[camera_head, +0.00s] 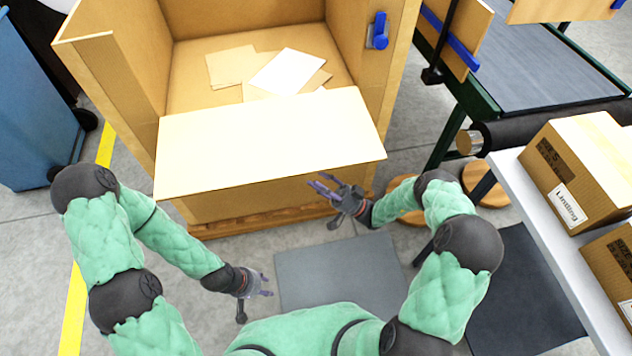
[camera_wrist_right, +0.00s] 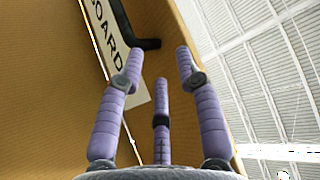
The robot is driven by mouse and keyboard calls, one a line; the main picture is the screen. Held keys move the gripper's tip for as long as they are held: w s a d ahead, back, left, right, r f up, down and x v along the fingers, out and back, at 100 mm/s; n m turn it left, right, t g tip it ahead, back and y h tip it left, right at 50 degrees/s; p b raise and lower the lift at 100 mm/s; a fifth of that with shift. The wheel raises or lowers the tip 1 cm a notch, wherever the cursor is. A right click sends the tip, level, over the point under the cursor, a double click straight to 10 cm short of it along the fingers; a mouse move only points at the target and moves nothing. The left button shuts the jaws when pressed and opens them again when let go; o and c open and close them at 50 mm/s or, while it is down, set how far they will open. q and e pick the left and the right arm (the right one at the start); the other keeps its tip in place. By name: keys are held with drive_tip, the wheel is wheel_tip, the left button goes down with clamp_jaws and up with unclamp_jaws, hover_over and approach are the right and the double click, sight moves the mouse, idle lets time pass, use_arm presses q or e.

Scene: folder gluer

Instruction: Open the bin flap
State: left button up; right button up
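The bin is a large cardboard box (camera_head: 105,95), open at the top. Its front flap (camera_head: 270,145) is a pale panel leaning outward over the front wall, and sheets of card show behind it. My right gripper (camera_head: 325,187) is open and empty, just below the flap's lower right edge; I cannot tell if it touches. In the right wrist view its spread purple fingers (camera_wrist_right: 160,85) face a brown cardboard surface (camera_wrist_right: 45,90) with a white printed label, with nothing between them. My left gripper (camera_head: 266,285) hangs low in front of the bin, empty, its fingers apart.
A blue latch (camera_head: 378,30) is on the bin's right wall. The bin stands on a wooden pallet (camera_head: 255,217). A conveyor (camera_head: 540,65) and a table (camera_head: 560,240) with boxes stand at right, a blue cabinet (camera_head: 35,110) at left. A grey mat (camera_head: 340,275) covers open floor.

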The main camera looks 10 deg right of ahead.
drive_tip(key=w+f+b+v, duration=0.1)
drive_tip(key=w+b+v, duration=0.1)
drive_tip(key=b+v, duration=0.4)
drive_tip(key=shift+v, duration=1.45)
drive_tip(key=shift+r, duration=0.1)
drive_tip(key=s+a+f+m+g+h+p, duration=0.1)
drive_tip(key=s+a+f+m+g+h, duration=0.15)
drive_tip(key=s+a+f+g, duration=0.35)
drive_tip(key=s+a+f+m+g+h+p, duration=0.1)
drive_tip(key=s+a+f+g+h, duration=0.25)
drive_tip(key=s+a+g, duration=0.35)
drive_tip(key=s+d+f+m+g+h+p, duration=0.2)
drive_tip(key=s+d+f+h+p, duration=0.1)
drive_tip(key=s+f+h, duration=0.7)
drive_tip(key=w+r+m+t+h, duration=0.2)
drive_tip(key=w+r+t+h, duration=0.1)
drive_tip(key=r+t, duration=0.1)
drive_tip(key=shift+w+d+r+p, duration=0.25)
drive_tip(key=shift+d+r+p, duration=0.1)
drive_tip(key=shift+r, duration=0.25)
